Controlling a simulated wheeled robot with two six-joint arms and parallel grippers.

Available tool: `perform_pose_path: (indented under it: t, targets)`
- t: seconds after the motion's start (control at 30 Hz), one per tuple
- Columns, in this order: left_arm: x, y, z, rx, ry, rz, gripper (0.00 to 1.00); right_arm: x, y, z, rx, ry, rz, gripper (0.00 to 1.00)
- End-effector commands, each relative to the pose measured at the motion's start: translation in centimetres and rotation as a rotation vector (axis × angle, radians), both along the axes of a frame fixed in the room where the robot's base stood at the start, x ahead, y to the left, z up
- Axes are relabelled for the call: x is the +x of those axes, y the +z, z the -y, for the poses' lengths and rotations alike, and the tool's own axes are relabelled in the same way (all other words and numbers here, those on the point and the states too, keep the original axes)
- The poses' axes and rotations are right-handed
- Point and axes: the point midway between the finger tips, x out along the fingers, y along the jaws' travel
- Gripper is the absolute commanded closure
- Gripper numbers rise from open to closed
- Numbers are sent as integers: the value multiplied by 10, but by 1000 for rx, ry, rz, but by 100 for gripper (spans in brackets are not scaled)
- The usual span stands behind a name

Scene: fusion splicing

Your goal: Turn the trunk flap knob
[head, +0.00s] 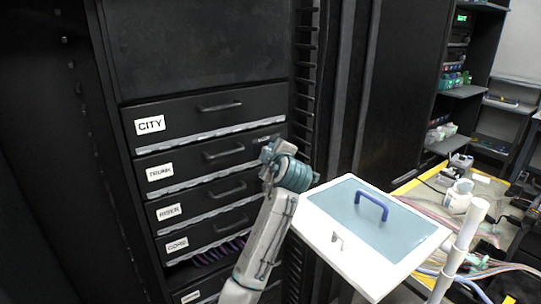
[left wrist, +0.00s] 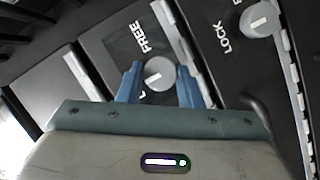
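In the left wrist view, a round grey knob (left wrist: 158,73) with a white pointer line sits on a dark panel, beside the word FREE and a second word mostly hidden. The fingers of my left gripper (left wrist: 159,82) are apart, one on each side of this knob, with narrow gaps showing. In the head view, my left gripper (head: 272,151) is at the right end of the drawer labelled TRUNK (head: 160,172) and hides the knob there. My right gripper is not in view.
A second knob (left wrist: 258,21) marked LOCK is at the upper right of the left wrist view. The CITY drawer (head: 205,113) is above and more drawers are below. A white case (head: 340,255) with a blue handle stands close to the right of my arm.

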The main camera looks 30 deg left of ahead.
Motion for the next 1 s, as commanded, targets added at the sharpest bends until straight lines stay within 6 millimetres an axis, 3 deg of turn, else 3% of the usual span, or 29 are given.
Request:
perform_pose_path:
  t: [0.03, 0.1, 0.5, 0.7, 1.0]
  targets:
    - [0, 1, 0, 0, 1, 2, 58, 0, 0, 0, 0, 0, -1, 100]
    - [0, 0, 0, 1, 0, 1, 46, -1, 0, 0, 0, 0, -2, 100]
    - [-5, 0, 7, -1, -2, 0, 46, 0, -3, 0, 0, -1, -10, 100]
    - [-29, 6, 35, -5, -3, 3, 46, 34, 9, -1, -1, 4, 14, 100]
    - [-61, 18, 70, -3, -2, 2, 46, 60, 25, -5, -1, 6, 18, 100]
